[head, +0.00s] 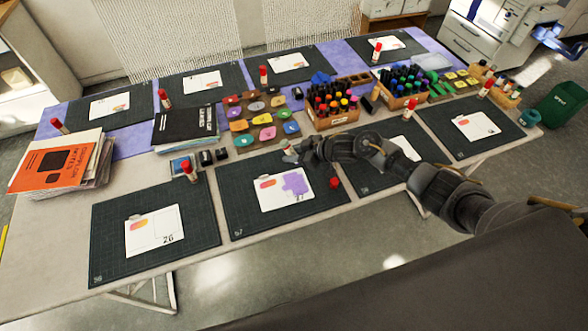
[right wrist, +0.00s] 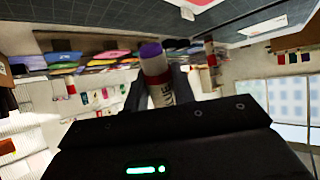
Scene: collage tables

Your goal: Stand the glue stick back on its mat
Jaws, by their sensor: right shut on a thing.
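My right gripper (head: 302,148) is shut on a glue stick (head: 288,148), held over the back edge of the middle front mat (head: 240,206). In the right wrist view the glue stick (right wrist: 158,76) sits between the fingers, with a bare purple tip and a white body with dark letters. A red cap (head: 335,183) is on that mat, right of a white card (head: 284,187) with an orange mark and a purple patch. My left gripper is not in view.
Other red-capped glue sticks stand by the other mats, one at the left front mat (head: 188,170). Behind the held stick are stamp pads (head: 262,119) and a wooden marker box (head: 332,121). Books (head: 62,166) are stacked at the left. The middle mat's front strip is clear.

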